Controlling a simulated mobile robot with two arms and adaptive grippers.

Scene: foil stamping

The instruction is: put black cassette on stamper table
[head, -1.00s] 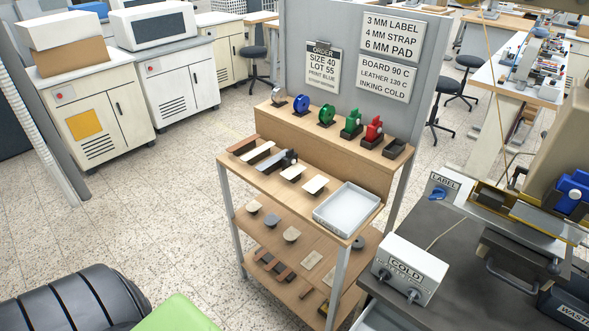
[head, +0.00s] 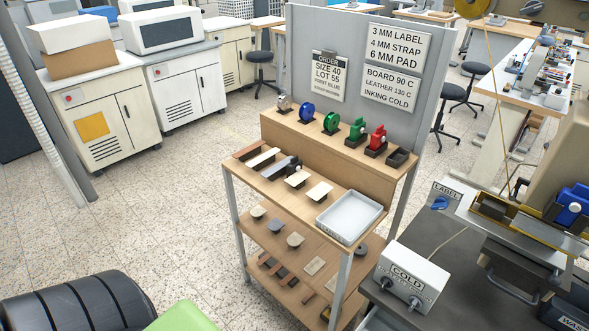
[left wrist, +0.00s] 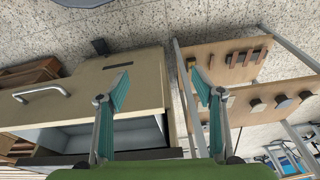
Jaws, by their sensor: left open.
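A small black piece (head: 293,165) lies at the right end of a grey strip on the rack's middle shelf; I cannot tell for certain that it is the black cassette. The stamper (head: 530,222) stands at the right in the head view, with a blue part (head: 572,206) at its side; its table is hard to make out. My left gripper (left wrist: 160,84) is open and empty, its teal fingers spread wide in the left wrist view. Beyond them are a beige cabinet with an open drawer and rack shelves. My right gripper is not in view.
The wooden rack (head: 247,208) holds blue and green rolls, green and red units and a black open holder (head: 401,158) on top. A COLD box (head: 411,276) sits on the dark bench.

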